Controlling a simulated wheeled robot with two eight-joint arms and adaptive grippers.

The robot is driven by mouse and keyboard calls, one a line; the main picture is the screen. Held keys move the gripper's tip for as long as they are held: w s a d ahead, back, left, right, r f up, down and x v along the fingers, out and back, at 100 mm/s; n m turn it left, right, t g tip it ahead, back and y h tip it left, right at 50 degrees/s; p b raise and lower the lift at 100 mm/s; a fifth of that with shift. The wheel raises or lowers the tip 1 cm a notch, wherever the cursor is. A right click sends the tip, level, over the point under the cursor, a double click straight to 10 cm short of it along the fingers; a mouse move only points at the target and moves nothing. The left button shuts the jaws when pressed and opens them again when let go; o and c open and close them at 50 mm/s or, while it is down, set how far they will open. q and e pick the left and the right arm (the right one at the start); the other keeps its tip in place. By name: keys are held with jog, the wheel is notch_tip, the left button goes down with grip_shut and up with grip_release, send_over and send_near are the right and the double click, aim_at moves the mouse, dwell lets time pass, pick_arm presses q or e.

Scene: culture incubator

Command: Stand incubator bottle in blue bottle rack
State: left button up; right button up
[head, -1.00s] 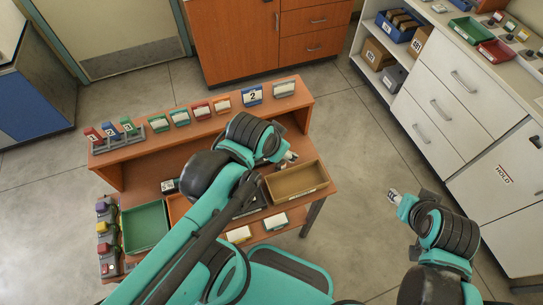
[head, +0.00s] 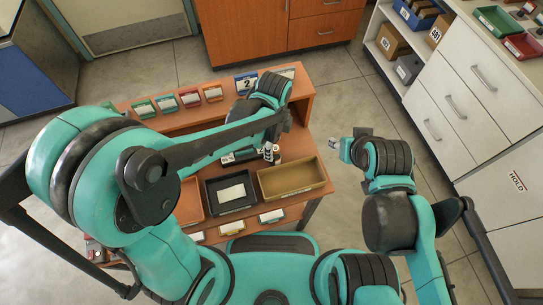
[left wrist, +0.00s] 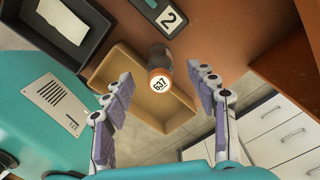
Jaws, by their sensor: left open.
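A bottle (left wrist: 160,66) with a dark body and an orange-rimmed cap marked 637 stands on the brown bench, by the back left corner of the tan tray. In the head view a small white and dark shape (head: 272,153) shows at that spot. My left gripper (left wrist: 159,76) is open, with one finger on each side of the bottle in the picture; I see no contact. In the head view its fingers are mostly hidden by my wrist. My right gripper (head: 346,149) hangs over the floor, right of the bench; its finger opening is unclear. I cannot make out a blue bottle rack.
The tan tray (head: 292,192) and a black tray (head: 208,207) lie on the bench (head: 305,92). White drawers (head: 470,90) stand at right, with a blue bin (head: 416,20) on the shelf.

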aim_at(275, 154)
pick_arm(q)
jog(key=f, duration=0.1)
jog(key=f+b, duration=0.1)
jog(key=f, duration=0.1)
jog(key=f+b, duration=0.1)
jog(key=shift+s+d+f, duration=0.2)
jog(key=shift+d+f, duration=0.15)
jog(key=shift+f, duration=0.05)
jog(key=shift+f+b, duration=0.3)
jog(key=shift+f, duration=0.1)
jog(key=shift+r, duration=0.1)
jog(key=shift+c, duration=0.9)
grip_shut()
jog(key=shift+r, duration=0.1)
